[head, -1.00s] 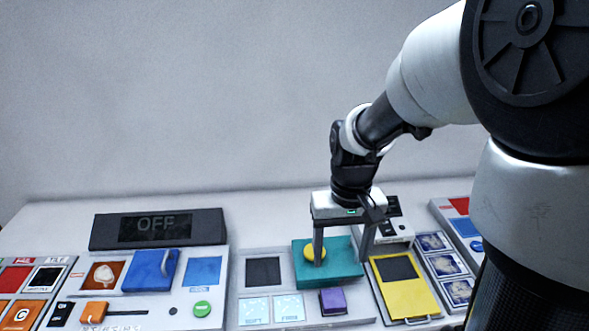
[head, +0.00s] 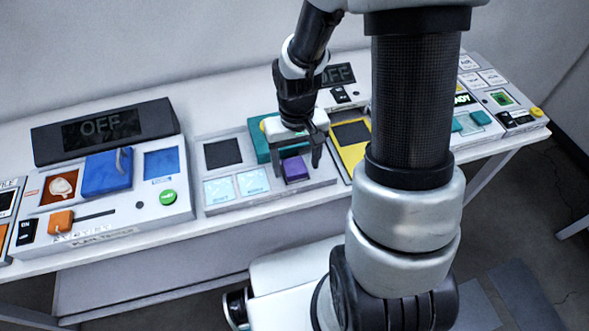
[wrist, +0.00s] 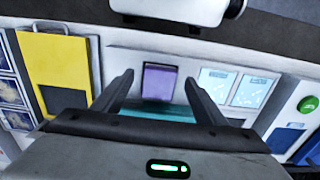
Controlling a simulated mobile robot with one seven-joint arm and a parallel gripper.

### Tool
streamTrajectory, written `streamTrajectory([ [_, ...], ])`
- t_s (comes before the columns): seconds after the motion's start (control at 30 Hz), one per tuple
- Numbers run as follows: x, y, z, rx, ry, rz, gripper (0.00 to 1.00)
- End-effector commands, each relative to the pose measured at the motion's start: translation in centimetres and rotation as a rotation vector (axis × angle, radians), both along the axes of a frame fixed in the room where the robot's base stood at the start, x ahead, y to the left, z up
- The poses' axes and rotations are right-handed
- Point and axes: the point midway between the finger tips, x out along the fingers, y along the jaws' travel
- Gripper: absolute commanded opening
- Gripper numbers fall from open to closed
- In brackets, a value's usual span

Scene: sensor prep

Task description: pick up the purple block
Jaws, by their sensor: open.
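The purple block (head: 294,171) sits on the light grey panel (head: 240,204), at the front edge of the teal box (head: 262,150). My gripper (head: 298,163) is open and above the block, with one finger to its left and one to its right in the head view. In the wrist view the purple block (wrist: 160,80) shows between the two spread fingertips of my gripper (wrist: 159,77), with nothing held. I cannot tell how far the fingertips are above the block.
Two pale blue tiles (head: 236,186) lie left of the block. A yellow panel (head: 352,150) stands to the right. A unit with a blue block (head: 106,172) and an orange slider (head: 60,222) is further left. My arm hides part of the bench.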

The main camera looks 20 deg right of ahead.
Motion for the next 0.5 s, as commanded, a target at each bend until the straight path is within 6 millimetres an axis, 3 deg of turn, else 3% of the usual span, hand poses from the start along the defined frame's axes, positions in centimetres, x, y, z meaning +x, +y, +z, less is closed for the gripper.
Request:
streamTrajectory([
  [0.13,-0.1,0.0,-2.0,0.0,0.002,0.001,0.66],
  [0.4,0.0,0.0,-2.3,0.0,0.0,0.001,0.66],
  [0.5,0.0,0.0,-2.3,0.0,0.0,0.001,0.52],
])
